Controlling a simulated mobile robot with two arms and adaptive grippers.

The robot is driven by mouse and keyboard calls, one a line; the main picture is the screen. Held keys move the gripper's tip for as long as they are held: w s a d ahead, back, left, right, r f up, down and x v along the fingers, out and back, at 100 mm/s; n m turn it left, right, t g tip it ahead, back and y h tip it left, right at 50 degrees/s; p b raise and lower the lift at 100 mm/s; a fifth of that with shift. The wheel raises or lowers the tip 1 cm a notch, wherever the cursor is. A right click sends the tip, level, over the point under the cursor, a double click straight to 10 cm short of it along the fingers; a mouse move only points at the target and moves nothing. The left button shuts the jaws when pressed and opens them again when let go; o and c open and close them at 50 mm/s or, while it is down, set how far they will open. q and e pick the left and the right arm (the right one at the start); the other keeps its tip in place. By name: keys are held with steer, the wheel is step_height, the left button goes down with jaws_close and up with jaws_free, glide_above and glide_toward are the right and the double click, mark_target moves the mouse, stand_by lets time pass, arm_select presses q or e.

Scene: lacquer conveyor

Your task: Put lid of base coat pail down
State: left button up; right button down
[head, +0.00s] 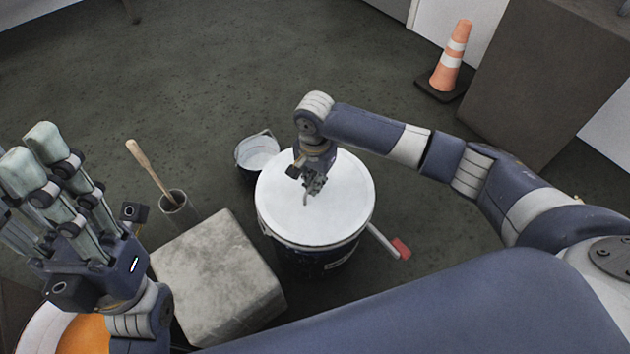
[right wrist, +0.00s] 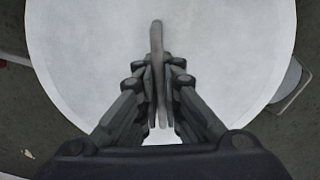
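The pail lid (head: 335,195) is a wide white disc over the top of the dark base coat pail (head: 300,262). It looks level and centred on the pail; I cannot tell whether it rests on the rim or sits slightly above it. My right gripper (head: 308,194) points down at the middle of the lid. In the right wrist view its fingers (right wrist: 158,85) are shut on the lid's thin upright handle (right wrist: 157,38), with the white lid (right wrist: 85,50) behind. My left gripper (head: 32,152) is raised at the left, fingers apart and empty.
A small bucket (head: 257,153) stands behind the pail. A grey block (head: 215,280) and a pot (head: 180,212) with a wooden-handled stick (head: 150,168) are to the left. A red-ended tool (head: 401,248) lies at the right. A traffic cone (head: 452,58) stands farther back.

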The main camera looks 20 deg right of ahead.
steer(key=shift+f, duration=0.55)
steer(key=c, duration=1.7)
jaws_free()
step_height(320, 180, up, 12)
steer(key=shift+f, duration=0.1)
